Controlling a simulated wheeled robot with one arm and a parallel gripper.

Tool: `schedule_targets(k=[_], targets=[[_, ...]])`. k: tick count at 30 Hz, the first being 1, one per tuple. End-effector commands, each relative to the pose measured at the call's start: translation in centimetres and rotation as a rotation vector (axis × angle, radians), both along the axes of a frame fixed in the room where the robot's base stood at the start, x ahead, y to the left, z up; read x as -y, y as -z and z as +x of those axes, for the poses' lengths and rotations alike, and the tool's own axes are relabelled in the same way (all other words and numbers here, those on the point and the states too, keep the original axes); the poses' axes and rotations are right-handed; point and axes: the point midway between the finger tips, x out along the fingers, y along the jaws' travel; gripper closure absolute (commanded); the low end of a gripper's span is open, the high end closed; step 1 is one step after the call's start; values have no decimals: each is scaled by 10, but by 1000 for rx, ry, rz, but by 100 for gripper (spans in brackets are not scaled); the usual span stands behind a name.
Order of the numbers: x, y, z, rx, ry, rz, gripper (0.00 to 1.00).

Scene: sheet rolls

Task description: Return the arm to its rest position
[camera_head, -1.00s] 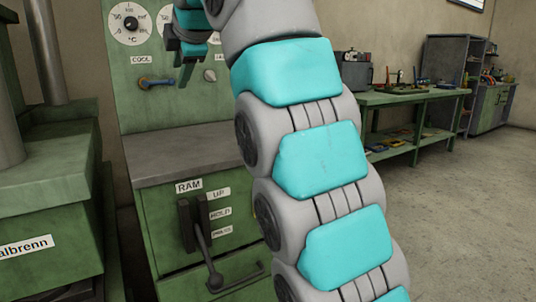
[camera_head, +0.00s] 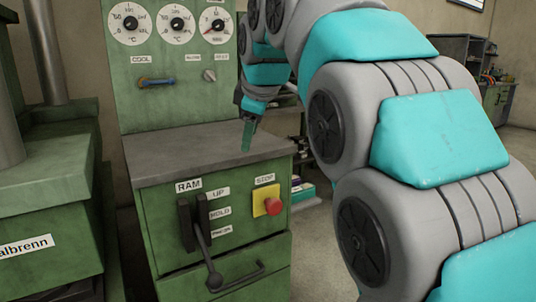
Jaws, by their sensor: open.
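My arm (camera_head: 440,140), grey with turquoise pads, rises from the lower right and bends over at the top of the picture. Its end hangs down near the right edge of the green machine's grey ledge. My gripper (camera_head: 248,125) points downward there, seen from the side, with green fingers and nothing visible held. It is open, though the gap between the fingers is hard to see from this side. I cannot tell whether it is over the ledge or in front of it.
The green control cabinet (camera_head: 160,240) carries a RAM lever (camera_head: 203,240), a red stop button (camera_head: 273,206) on a yellow plate, and dials (camera_head: 177,24) above. A green machine (camera_head: 45,200) stands at left. Open floor (camera_head: 520,145) shows at far right.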

Motion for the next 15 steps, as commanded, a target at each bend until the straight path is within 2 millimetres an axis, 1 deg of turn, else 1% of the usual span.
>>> schedule_targets(k=[1, 3, 8, 9, 11, 15], targets=[[15, 16, -10, -45, 59, 15, 53], [34, 37, -22, -106, 146, 37, 53], [73, 87, -59, -233, 343, 84, 53], [82, 101, -70, -264, 392, 92, 53], [95, 120, -86, -309, 466, 107, 53], [123, 166, -132, -412, 640, 131, 53]])
